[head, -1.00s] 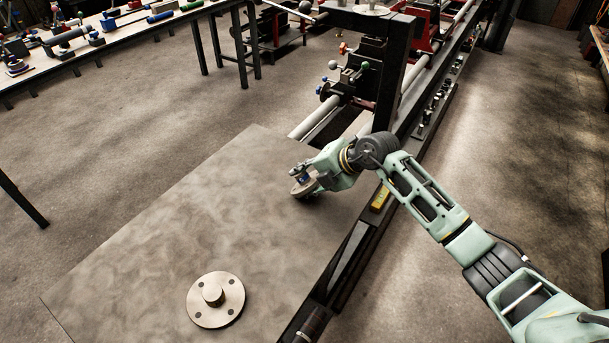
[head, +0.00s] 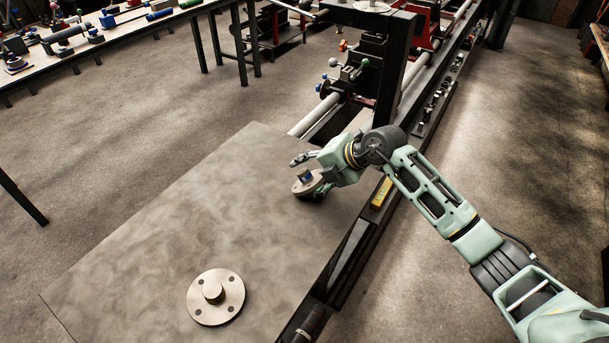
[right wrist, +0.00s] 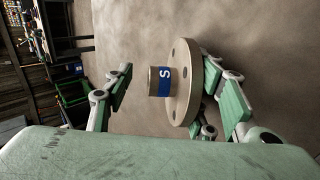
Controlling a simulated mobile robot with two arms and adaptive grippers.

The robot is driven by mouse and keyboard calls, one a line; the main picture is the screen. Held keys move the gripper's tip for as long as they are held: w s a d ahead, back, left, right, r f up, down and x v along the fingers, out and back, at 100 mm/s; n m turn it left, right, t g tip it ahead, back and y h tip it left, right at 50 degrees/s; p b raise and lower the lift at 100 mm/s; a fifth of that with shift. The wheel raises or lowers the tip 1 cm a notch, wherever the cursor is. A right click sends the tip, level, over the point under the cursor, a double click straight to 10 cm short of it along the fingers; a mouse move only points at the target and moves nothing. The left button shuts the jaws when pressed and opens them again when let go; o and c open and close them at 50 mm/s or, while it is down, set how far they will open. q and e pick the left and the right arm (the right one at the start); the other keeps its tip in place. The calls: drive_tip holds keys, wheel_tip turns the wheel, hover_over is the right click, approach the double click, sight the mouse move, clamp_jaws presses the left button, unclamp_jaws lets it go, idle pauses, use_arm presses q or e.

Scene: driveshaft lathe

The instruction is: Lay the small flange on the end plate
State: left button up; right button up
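The small flange (head: 307,183) is a grey disc with a short hub and a blue band marked S. It shows over the far right part of the broad grey plate (head: 150,220), which I take as the end plate. My right gripper (head: 309,172) is open around the flange, one finger raised clear above the hub. In the right wrist view the flange (right wrist: 181,82) sits by the lower fingers, with a gap to the opposite finger. I cannot tell whether its underside touches the plate or rests on those fingers. My left gripper is out of view.
A larger flange with a central hub (head: 216,297) lies flat near the plate's front edge. The lathe's black frame and carriage (head: 370,70) stand beyond the plate. A yellow block (head: 381,193) is beside its right edge. The middle of the plate is clear.

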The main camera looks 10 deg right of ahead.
drive_tip(key=b+v, duration=0.2)
drive_tip(key=v, duration=0.8)
drive_tip(key=shift+s+d, duration=0.15)
drive_tip(key=shift+d, duration=0.05)
